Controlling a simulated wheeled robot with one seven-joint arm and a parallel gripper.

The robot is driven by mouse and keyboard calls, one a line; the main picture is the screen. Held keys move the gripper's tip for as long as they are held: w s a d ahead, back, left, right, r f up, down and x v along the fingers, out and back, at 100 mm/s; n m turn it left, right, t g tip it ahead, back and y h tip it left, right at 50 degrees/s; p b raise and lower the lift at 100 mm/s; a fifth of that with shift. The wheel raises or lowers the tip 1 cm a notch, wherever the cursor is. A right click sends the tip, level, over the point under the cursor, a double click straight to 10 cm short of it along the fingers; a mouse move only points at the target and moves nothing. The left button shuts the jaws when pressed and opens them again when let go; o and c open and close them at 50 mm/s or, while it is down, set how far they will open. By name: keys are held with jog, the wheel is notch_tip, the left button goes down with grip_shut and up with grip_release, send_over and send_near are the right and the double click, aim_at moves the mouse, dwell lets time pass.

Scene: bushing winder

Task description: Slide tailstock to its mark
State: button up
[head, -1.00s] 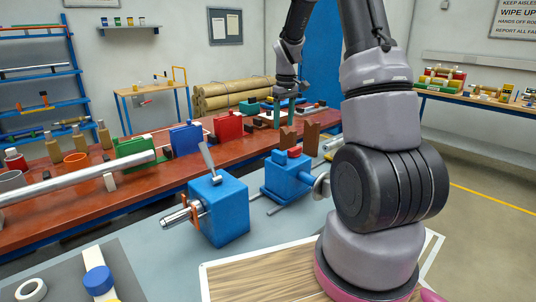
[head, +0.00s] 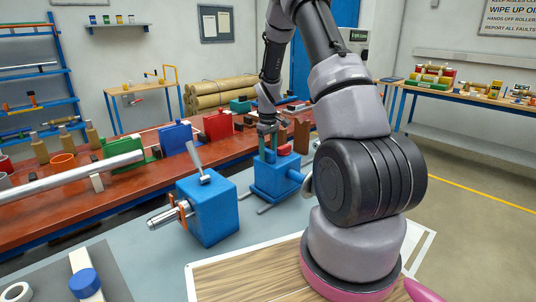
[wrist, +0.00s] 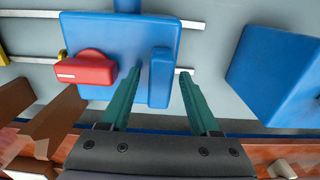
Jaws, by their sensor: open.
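The tailstock is a blue block (head: 275,182) on thin rails in the middle of the head view, with a red lever (head: 285,149) on top. In the wrist view its blue top (wrist: 103,40) fills the upper left, with the red lever (wrist: 82,70) at its left. A raised blue bar (wrist: 160,88) stands on it near its right edge. My gripper (wrist: 160,75) is open, with one green finger on each side of the bar. Contact with the bar cannot be told. In the head view my gripper (head: 267,130) is right over the tailstock. No mark can be made out.
A blue headstock block (head: 207,212) with a grey lever stands left of the tailstock; it also shows at right in the wrist view (wrist: 280,70). Silver rails (wrist: 30,14) run under the tailstock. Brown blocks (wrist: 30,120) stand close by. A red bench (head: 120,195) runs behind.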

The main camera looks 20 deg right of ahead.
jog(key=shift+f, duration=0.3)
grip_shut()
dwell(1.3)
